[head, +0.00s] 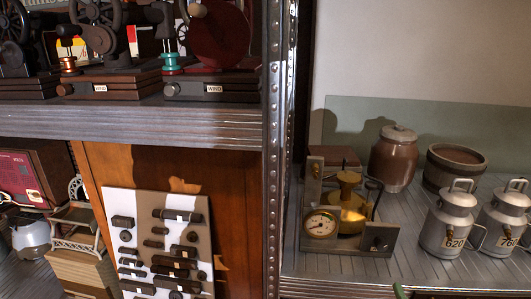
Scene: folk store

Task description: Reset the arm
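Neither of my grippers shows in the head view, and I cannot make out either arm. In front of me is a store shelf unit. A dark shadow falls across the wooden panel (120,165) on the lower left, but what casts it is out of sight.
A metal post (279,130) divides the shelves. Wind machines (212,85) stand on the upper left shelf (150,125). A gauge device (322,226), a brown jar (394,160), a bowl (455,168) and metal cans (448,222) stand on the right shelf. A board of dark parts (160,245) leans lower left.

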